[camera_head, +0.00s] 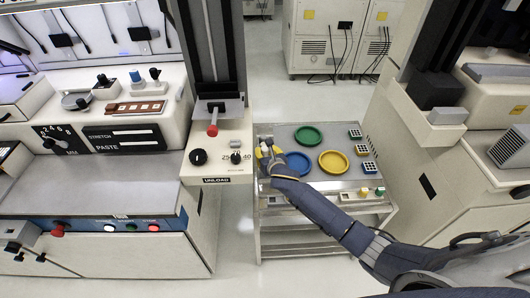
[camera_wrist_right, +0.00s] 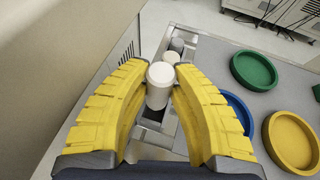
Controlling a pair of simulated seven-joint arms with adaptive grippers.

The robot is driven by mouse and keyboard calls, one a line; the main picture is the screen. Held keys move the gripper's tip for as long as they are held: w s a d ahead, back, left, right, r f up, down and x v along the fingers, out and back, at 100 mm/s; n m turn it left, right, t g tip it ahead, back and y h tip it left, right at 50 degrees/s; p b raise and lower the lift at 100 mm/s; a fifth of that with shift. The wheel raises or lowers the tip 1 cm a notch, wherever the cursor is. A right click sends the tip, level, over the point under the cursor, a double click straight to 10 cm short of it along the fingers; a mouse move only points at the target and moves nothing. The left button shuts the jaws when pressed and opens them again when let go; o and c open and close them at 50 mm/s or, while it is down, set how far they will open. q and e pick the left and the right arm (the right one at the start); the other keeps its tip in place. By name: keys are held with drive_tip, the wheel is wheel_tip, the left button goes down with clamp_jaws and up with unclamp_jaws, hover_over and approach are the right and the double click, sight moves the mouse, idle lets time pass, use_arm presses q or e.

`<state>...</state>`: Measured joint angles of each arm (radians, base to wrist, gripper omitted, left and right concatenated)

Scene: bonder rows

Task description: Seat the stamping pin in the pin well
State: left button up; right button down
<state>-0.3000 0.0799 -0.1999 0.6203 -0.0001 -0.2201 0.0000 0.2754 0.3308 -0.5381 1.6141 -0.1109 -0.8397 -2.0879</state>
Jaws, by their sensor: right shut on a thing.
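The stamping pin (camera_wrist_right: 160,88), a pale grey cylinder with a round flat top, stands between the yellow fingertips of my right gripper (camera_wrist_right: 160,80) in the right wrist view. The gripper is shut on it. Below it is a metal fixture (camera_wrist_right: 168,137) with a dark slot along the cart's left edge; the pin's lower end is hard to see, so I cannot tell whether it is in the well. In the head view my right gripper (camera_head: 268,156) is over the left side of the cart top, hiding most of the pin. My left gripper is not in view.
The grey cart top (camera_head: 303,172) carries a green dish (camera_head: 307,136), a blue dish (camera_head: 298,163) and a yellow dish (camera_head: 333,162). Small grid blocks (camera_head: 361,150) stand on its right side. Other grey cylindrical parts (camera_wrist_right: 174,50) stand just beyond the pin. A machine with an unload panel (camera_head: 218,155) is close on the left.

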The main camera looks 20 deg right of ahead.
drive_tip(key=shift+f, duration=0.2)
drive_tip(key=shift+f, duration=1.4)
drive_tip(key=shift+f, duration=1.15)
idle(0.9)
drive_tip(key=shift+f, duration=0.3)
drive_tip(key=shift+f, duration=0.1)
drive_tip(key=c, duration=1.1)
unclamp_jaws()
drive_tip(key=v, duration=1.2)
